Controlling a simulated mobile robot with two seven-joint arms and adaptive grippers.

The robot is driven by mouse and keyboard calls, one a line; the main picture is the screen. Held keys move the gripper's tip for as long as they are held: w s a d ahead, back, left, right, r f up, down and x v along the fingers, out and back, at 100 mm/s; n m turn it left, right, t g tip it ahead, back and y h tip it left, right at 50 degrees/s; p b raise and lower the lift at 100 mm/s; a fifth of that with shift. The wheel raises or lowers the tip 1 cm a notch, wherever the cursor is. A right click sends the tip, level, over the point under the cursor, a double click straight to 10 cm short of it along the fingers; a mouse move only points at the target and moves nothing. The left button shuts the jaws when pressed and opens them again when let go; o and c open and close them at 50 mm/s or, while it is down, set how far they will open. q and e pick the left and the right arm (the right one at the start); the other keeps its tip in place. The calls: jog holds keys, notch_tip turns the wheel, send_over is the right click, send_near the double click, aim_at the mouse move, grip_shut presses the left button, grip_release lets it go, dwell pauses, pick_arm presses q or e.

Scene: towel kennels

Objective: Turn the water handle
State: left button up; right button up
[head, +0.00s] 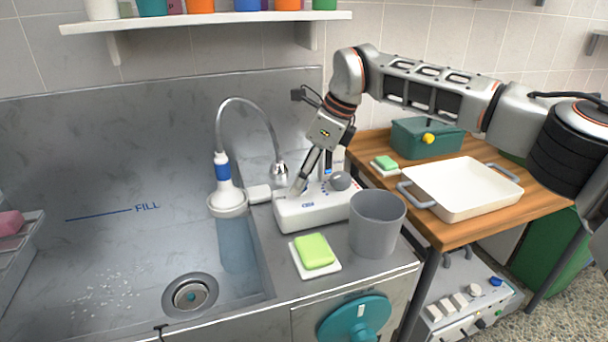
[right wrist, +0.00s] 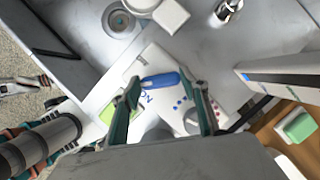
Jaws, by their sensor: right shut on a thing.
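A white control unit (head: 295,215) sits on the steel counter beside the sink. It has a grey round knob (head: 340,180), and red and blue dots show around the knob in the right wrist view. A blue lever handle (right wrist: 160,80) lies on the unit near printed letters. My right gripper (head: 312,180) reaches down onto the unit from above. In the right wrist view its two fingers (right wrist: 166,90) stand on either side of the blue handle and are shut on it. In the head view the fingers mostly hide the handle.
A gooseneck tap (head: 281,172) curves over the sink edge. A grey cup (head: 376,225) and a green sponge on a white dish (head: 316,252) stand close to the unit. A white tray (head: 465,190) and a green box (head: 425,140) are on the wooden table at right.

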jog(key=shift+f+n+g, duration=0.25)
jog(key=shift+n+g, duration=0.05)
jog(key=shift+n, duration=0.2)
jog(key=o, duration=1.1)
jog(key=shift+r, duration=0.1)
jog(key=shift+r, duration=0.1)
jog(key=shift+d+r, duration=0.15)
jog(key=shift+r, duration=0.15)
jog(key=v, duration=1.1)
jog(key=shift+s, duration=0.15)
